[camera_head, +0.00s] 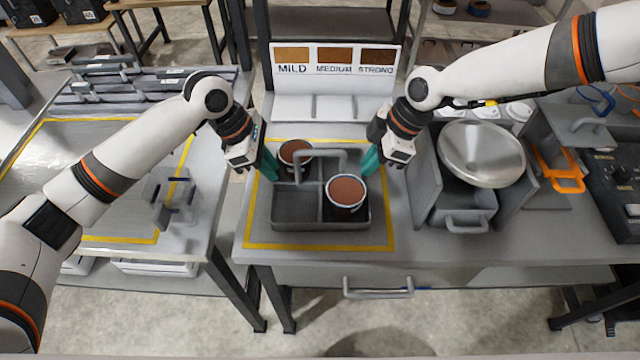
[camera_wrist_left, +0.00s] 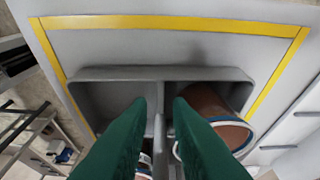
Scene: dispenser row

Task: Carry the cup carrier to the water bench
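The grey cup carrier (camera_head: 290,224) stands inside a yellow outline on the middle bench (camera_head: 405,248). It has compartments and a raised handle (camera_head: 322,154). One brown-filled cup (camera_head: 295,150) is in its back left compartment, another (camera_head: 346,192) at the front right. My left gripper (camera_head: 271,172) is at the carrier's left side. In the left wrist view its green fingers (camera_wrist_left: 162,106) are apart, over the divider between an empty compartment and one with a cup (camera_wrist_left: 210,110). My right gripper (camera_head: 370,164) is at the carrier's right side; its finger gap cannot be made out.
A left bench (camera_head: 200,235) has a yellow outline and a small grey rack (camera_head: 172,205); no water label is readable. A sign (camera_head: 335,60) reads MILD, MEDIUM, STRONG behind the carrier. A metal bowl (camera_head: 480,150) stands to the right. A floor gap separates the benches.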

